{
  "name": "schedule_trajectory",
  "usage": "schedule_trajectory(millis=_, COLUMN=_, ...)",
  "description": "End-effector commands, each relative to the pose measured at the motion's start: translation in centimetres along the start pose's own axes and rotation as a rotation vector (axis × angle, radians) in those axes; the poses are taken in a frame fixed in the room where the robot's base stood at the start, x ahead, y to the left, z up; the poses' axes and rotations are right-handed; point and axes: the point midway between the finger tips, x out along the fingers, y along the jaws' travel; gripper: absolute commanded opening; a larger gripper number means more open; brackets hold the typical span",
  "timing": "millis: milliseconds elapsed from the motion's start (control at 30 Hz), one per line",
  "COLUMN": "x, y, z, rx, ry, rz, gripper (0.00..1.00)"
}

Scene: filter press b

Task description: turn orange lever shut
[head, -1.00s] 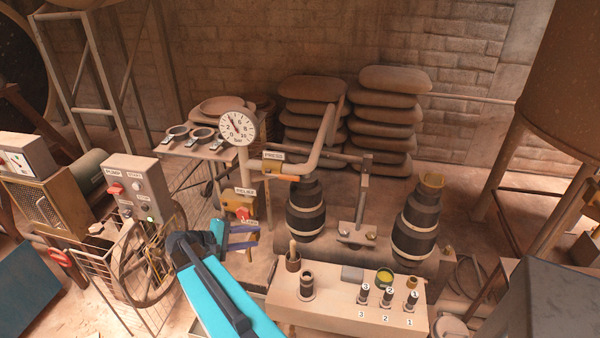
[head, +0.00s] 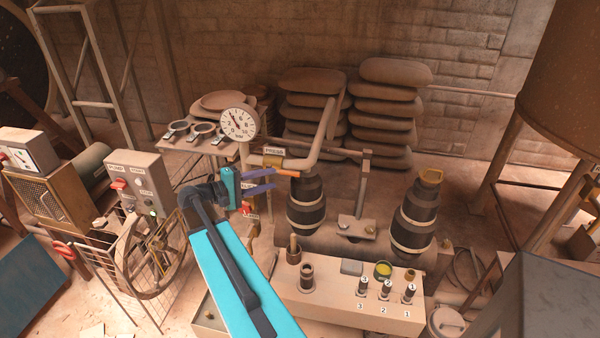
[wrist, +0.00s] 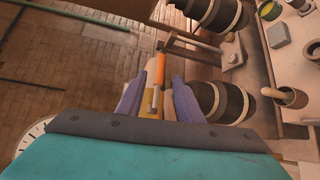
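The orange lever (head: 287,171) sits on the pipe just below the PRESS label (head: 274,150). In the wrist view the orange lever (wrist: 160,70) runs lengthwise ahead of my gripper, in line with the gap between its fingers. My gripper (head: 273,179) is open, its purple fingers pointing right beside the left end of the lever. In the wrist view my gripper (wrist: 158,82) has one finger on each side of the lever's near end, with room showing between. I cannot tell whether a finger touches it.
A round pressure gauge (head: 238,122) stands on the pipe just left of the lever. A red-handled valve (head: 250,208) is below my gripper. Black barrel-shaped parts (head: 306,205) stand below right. A bench with numbered switches (head: 340,300) is in front.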

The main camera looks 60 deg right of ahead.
Motion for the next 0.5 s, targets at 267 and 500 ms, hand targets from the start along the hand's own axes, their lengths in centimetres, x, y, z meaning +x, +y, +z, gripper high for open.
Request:
schedule_trajectory(millis=267, x=2.7, y=0.2, z=0.1, rx=0.000, ry=-0.002, rz=0.000, gripper=0.33)
schedule_trajectory(millis=500, x=6.0, y=0.2, z=0.1, rx=-0.001, ry=-0.003, rz=-0.001, gripper=0.33)
